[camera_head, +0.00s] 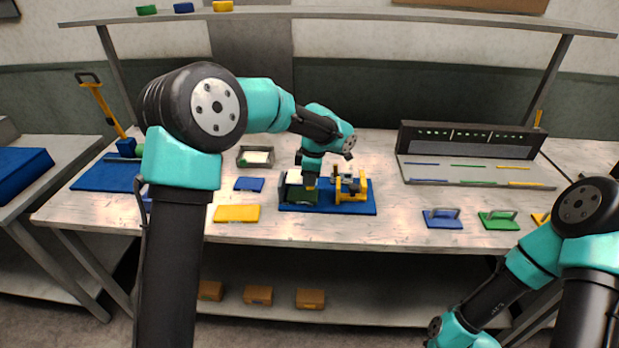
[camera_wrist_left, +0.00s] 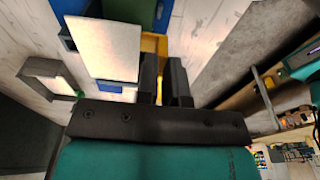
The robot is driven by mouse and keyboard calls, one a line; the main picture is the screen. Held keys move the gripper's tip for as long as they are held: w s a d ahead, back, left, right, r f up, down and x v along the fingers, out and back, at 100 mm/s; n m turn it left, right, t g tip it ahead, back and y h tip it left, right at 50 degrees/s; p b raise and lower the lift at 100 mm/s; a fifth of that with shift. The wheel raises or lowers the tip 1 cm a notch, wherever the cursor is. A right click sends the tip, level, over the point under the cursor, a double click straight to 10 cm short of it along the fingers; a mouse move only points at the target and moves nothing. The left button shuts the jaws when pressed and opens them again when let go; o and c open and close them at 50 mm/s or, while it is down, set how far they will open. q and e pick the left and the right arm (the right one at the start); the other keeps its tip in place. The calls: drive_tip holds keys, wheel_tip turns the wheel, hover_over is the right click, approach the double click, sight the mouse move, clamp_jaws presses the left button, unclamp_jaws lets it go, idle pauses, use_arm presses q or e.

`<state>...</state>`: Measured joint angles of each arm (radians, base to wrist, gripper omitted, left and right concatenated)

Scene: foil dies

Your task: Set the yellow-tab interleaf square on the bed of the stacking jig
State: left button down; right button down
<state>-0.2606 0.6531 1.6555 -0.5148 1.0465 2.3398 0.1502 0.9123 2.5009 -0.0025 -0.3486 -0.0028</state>
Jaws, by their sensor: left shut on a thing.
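The stacking jig has a blue base (camera_head: 330,209), a dark green block (camera_head: 300,195) at its left and a yellow clamp (camera_head: 350,187) at its right. My left gripper (camera_head: 310,184) is over the left part of the jig. In the left wrist view its fingers (camera_wrist_left: 166,88) are shut. A pale square interleaf (camera_wrist_left: 105,48) lies flat beside the fingers, over blue and green jig parts; its pale face also shows in the head view (camera_head: 295,176). Yellow shows by the fingertips; the grip is partly hidden. I cannot tell whether the interleaf touches the bed. My right gripper is outside the view.
A tray (camera_head: 242,158) with a pale sheet and green tab stands behind left. A blue plate (camera_head: 249,184) and a yellow plate (camera_head: 237,213) lie left of the jig. Blue (camera_head: 442,219) and green (camera_head: 499,220) handled plates lie right. The table between them and the jig is clear.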

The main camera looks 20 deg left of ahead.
use_arm(q)
drive_tip(key=shift+f, duration=0.2)
drive_tip(key=c, duration=1.2)
unclamp_jaws()
drive_tip(key=shift+c, duration=0.2)
drive_tip(key=shift+r, duration=0.1)
wheel_tip(320, 180, up, 12)
drive_tip(key=d, duration=0.1)
drive_tip(key=shift+w+d, duration=0.15)
drive_tip(key=shift+d, duration=0.05)
drive_tip(key=shift+r, duration=0.1)
